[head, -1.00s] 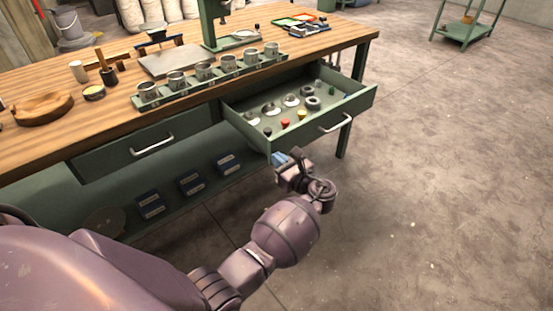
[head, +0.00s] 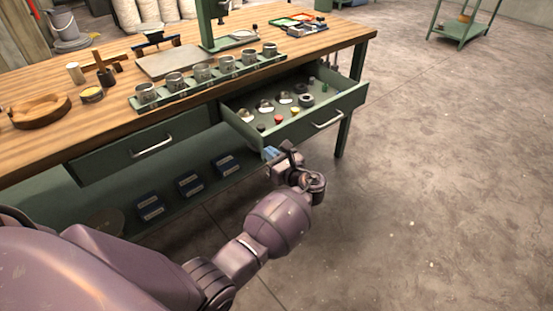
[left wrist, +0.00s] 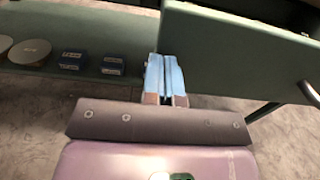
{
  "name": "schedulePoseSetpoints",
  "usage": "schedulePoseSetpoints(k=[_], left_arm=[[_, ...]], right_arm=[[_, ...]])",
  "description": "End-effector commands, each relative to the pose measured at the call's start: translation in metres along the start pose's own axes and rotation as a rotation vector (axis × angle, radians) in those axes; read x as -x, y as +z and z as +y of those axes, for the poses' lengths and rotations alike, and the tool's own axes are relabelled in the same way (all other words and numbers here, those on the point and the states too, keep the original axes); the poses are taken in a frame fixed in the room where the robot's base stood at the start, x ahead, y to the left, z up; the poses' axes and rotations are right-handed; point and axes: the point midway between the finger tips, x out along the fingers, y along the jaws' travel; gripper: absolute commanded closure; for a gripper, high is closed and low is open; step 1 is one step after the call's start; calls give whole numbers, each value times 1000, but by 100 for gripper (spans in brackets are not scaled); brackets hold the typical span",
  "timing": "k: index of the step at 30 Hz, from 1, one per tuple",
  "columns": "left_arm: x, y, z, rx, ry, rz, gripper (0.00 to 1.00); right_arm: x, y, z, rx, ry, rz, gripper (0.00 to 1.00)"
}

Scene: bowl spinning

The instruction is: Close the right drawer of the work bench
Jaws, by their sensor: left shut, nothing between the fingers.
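The right drawer (head: 312,125) of the green work bench (head: 180,77) is pulled part way out, with small parts inside and a silver handle (head: 328,119) on its front. In the left wrist view the drawer front (left wrist: 235,62) fills the upper right. My left gripper (head: 271,153) is at the left end of the drawer front. Its blue fingers are shut and empty in the left wrist view (left wrist: 166,75), by the front's lower left edge; I cannot tell if they touch it. My right gripper is not in view.
The left drawer (head: 140,147) is shut. Several blue boxes (head: 191,184) stand on the lower shelf. Several metal cups (head: 203,73) stand in a green rack on the bench top. The floor (head: 440,170) to the right is clear.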

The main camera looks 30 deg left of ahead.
Motion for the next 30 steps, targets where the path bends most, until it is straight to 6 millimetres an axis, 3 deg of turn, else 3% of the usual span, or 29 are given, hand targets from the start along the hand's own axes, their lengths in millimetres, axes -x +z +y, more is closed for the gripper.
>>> schedulePoseSetpoints(k=[8,18,24,30], left_arm=[[-74,2,0,-1,4,-6,100],[-167,-3,2,-5,4,-3,100],[-211,-4,1,-6,3,-2,100],[-240,-4,1,-4,2,0,100]], right_arm=[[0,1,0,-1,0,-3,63],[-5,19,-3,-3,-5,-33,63],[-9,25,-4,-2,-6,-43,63],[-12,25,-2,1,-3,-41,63]])
